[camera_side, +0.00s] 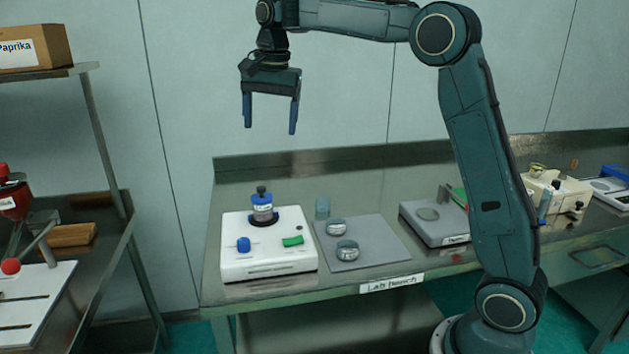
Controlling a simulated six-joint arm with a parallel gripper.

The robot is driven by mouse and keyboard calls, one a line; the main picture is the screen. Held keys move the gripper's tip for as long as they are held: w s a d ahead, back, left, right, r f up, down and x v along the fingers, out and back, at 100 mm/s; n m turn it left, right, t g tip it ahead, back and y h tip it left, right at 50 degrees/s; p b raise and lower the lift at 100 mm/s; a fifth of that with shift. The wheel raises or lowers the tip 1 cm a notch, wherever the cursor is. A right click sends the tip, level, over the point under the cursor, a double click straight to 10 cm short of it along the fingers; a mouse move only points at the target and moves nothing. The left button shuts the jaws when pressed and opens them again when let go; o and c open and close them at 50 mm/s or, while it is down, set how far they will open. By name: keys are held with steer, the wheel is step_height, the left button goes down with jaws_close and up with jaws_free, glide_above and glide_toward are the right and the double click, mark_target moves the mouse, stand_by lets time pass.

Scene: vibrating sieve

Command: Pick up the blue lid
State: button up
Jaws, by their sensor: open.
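The blue lid (262,198) sits on top of the clear cylindrical sieve stack (262,213), with a dark knob standing up from its middle. The stack stands upright on the rear part of the white vibrating sieve base (268,265). My gripper (270,130) hangs above the lid with a clear gap between them. Its two blue fingers point down and are apart, with nothing between them.
The base has a blue knob (243,244) and a green switch (293,241) in front. A balance (430,228) stands further right. The air around my gripper is clear.

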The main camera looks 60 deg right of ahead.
mark_target(261, 187)
steer(key=w+d+f+m+g, duration=0.1)
steer(key=w+d+f+m, duration=0.3)
steer(key=w+f, duration=0.2)
steer(key=shift+w+f+m, duration=0.15)
steer(key=shift+w+m, duration=0.15)
steer(key=shift+w, duration=0.6)
steer(key=shift+d+f, duration=0.1)
steer(key=shift+f, duration=4.25)
steer(key=shift+f, duration=2.55)
steer(key=c, duration=1.1)
